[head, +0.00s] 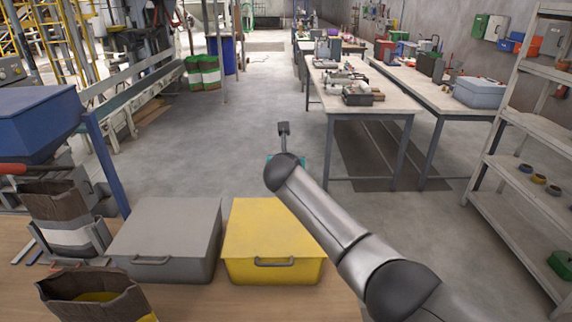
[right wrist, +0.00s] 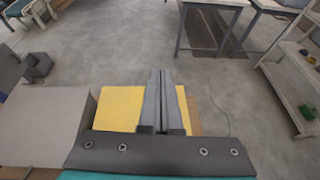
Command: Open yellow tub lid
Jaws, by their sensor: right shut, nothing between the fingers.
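The yellow tub (head: 262,240) stands on the bench at the bottom middle of the head view, with its flat lid (head: 250,222) down. A grey handle (head: 274,263) is on its front face. My right arm reaches across the tub's right part and hides some of the lid. My right gripper (head: 283,128) is shut and empty, held above the tub's far side. In the right wrist view, the shut fingers (right wrist: 161,78) lie in front of the yellow lid (right wrist: 118,108). I cannot tell any contact between them. My left gripper is not in view.
A closed grey tub (head: 165,225) stands just left of the yellow one. An open paper bag (head: 95,290) with yellow content and another bag (head: 60,215) are further left. A shelf (head: 520,190) stands right.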

